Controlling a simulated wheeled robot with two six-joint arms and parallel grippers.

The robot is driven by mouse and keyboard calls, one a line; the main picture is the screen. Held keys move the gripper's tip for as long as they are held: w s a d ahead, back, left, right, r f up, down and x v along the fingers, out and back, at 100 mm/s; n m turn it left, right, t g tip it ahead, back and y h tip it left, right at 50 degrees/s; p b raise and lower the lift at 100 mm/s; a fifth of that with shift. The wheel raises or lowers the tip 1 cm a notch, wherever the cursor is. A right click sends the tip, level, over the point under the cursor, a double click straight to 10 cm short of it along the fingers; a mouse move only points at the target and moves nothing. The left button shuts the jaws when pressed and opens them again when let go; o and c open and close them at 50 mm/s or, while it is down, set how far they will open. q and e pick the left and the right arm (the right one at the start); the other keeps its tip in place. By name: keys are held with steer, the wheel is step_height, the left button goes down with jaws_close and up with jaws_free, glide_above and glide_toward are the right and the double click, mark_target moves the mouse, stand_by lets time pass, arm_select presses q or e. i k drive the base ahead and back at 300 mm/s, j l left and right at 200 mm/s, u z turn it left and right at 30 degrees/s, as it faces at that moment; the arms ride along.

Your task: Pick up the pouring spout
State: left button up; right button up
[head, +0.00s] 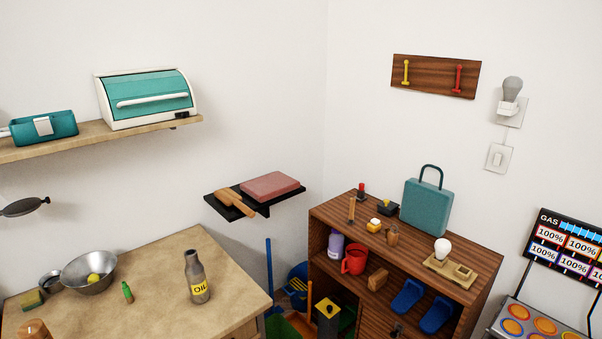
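I cannot pick out the pouring spout for certain in the head view. A grey-brown bottle (197,279) with a yellow OIL label stands upright on the tan tabletop (150,259). A small green object (127,292) with an orange-brown tip stands to its left; it is too small to tell what it is. Neither my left gripper nor my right gripper is in view.
A wall shelf (209,205) holds a board and pinkish block. A wooden cabinet (472,297) stands right. The table's middle back is clear.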

mark_target(127, 291)
steer(key=j+u, duration=0.35)
steer(key=i+j+u, duration=0.15)
steer(key=u, duration=0.15)
steer(key=i+j+u, duration=0.15)
steer(key=j+u, duration=0.2)
steer(key=l, duration=0.25)
steer(key=i+u, duration=0.05)
